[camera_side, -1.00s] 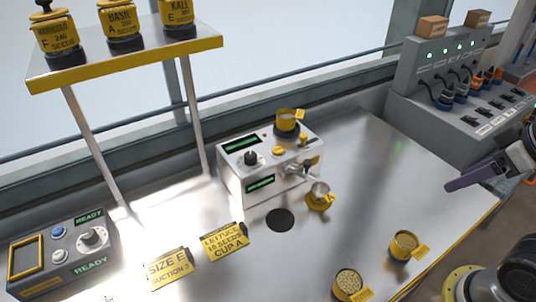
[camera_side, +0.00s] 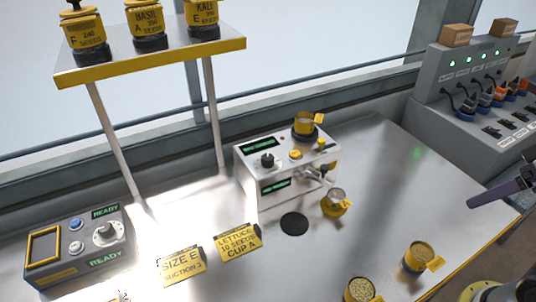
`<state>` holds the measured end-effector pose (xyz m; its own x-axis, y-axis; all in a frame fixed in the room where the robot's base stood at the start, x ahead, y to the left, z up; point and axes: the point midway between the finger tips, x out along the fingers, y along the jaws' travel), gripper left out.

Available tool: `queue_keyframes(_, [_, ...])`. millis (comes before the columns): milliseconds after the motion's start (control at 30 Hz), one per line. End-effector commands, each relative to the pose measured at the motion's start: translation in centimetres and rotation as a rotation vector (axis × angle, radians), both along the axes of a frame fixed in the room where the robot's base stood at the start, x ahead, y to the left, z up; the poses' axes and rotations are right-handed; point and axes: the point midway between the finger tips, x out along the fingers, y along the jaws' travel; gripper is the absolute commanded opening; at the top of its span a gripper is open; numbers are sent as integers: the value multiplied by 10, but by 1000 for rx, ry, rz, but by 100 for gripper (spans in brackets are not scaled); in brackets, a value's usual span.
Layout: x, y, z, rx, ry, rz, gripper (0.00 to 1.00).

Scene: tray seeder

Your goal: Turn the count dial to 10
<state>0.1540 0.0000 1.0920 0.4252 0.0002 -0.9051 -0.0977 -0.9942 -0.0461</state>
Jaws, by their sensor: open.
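The white seeder box (camera_side: 245,180) stands mid-table with a black knob (camera_side: 267,160) on its top, between two small green-lit displays. I cannot read a label that says which is the count dial, nor either dial's setting. A yellow card (camera_side: 240,243) reads LETTUCE, 10 SEEDS, CUP A. My gripper (camera_side: 472,203) is at the right edge, partly cut off, open and empty, well away from both dials.
A yellow cup (camera_side: 335,203) sits by the seeder's spout. Two seed-filled cups (camera_side: 420,258) (camera_side: 360,291) stand near the front edge. Another card (camera_side: 181,266) reads SIZE E. A shelf (camera_side: 150,62) with jars rises at back left. A cable box (camera_side: 450,105) stands at right.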

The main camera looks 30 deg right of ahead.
Motion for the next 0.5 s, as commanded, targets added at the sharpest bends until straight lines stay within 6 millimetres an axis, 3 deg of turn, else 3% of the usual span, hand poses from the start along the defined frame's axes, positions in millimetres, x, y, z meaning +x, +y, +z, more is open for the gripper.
queue_keyframes(267, [36,3,95,99,-12,-193,69])
queue_keyframes(500, [98,16,167,169,46,-319,69])
